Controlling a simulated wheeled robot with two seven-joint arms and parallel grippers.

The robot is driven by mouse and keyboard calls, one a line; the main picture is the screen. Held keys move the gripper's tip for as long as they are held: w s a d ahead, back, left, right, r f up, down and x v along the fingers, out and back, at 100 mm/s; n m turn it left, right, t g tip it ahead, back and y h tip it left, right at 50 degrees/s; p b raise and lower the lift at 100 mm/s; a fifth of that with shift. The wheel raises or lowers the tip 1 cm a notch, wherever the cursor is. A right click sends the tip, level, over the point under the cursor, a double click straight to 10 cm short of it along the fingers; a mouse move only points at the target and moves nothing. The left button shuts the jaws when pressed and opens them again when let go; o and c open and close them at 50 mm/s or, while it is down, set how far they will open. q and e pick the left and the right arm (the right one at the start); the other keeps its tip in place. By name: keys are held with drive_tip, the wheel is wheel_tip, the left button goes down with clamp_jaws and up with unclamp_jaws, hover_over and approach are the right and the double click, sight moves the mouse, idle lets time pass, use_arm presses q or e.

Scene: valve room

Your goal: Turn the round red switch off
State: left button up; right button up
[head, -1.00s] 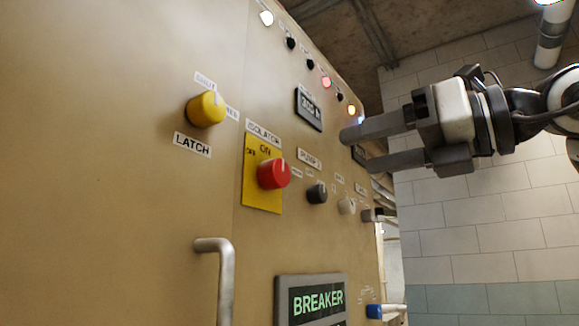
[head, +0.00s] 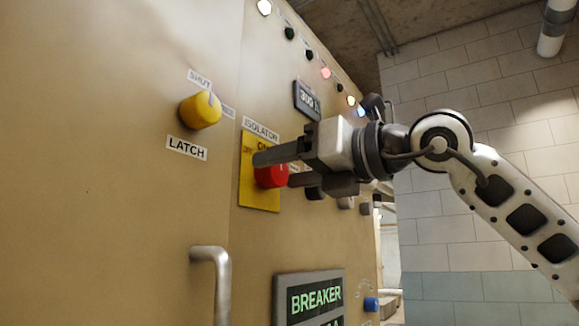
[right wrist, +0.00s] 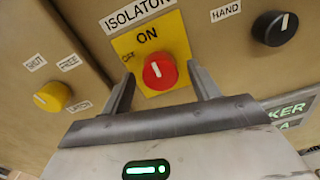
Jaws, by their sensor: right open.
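The round red switch (head: 270,175) sits on a yellow plate (head: 259,203) under the label ISOLATOR on the tan panel. In the right wrist view the red switch (right wrist: 160,72) shows its white mark pointing up towards ON; the OFF word is at the plate's left. My right gripper (head: 272,168) is open and empty, its fingers reaching to the switch and partly covering it in the head view. In the right wrist view the fingertips (right wrist: 162,85) lie to either side of the switch's lower part; I cannot tell whether they touch it. My left gripper is not in view.
A yellow LATCH knob (head: 200,110) is left of the switch, and a black knob (right wrist: 274,28) is right of it. A metal handle (head: 221,280) and a BREAKER display (head: 310,298) are below. Indicator lamps run along the top.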

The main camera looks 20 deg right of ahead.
drive_tip(key=c, duration=1)
drive_tip(key=shift+n, duration=0.3)
drive_tip(key=n, duration=0.3)
drive_tip(key=shift+n, duration=0.3)
drive_tip(key=n, duration=0.4)
drive_tip(key=shift+n, duration=0.3)
drive_tip(key=n+p, duration=0.1)
drive_tip(key=n, duration=0.4)
drive_tip(key=shift+n+p, duration=0.75)
drive_tip(key=shift+n, duration=1.35)
drive_tip(key=shift+f, duration=0.1)
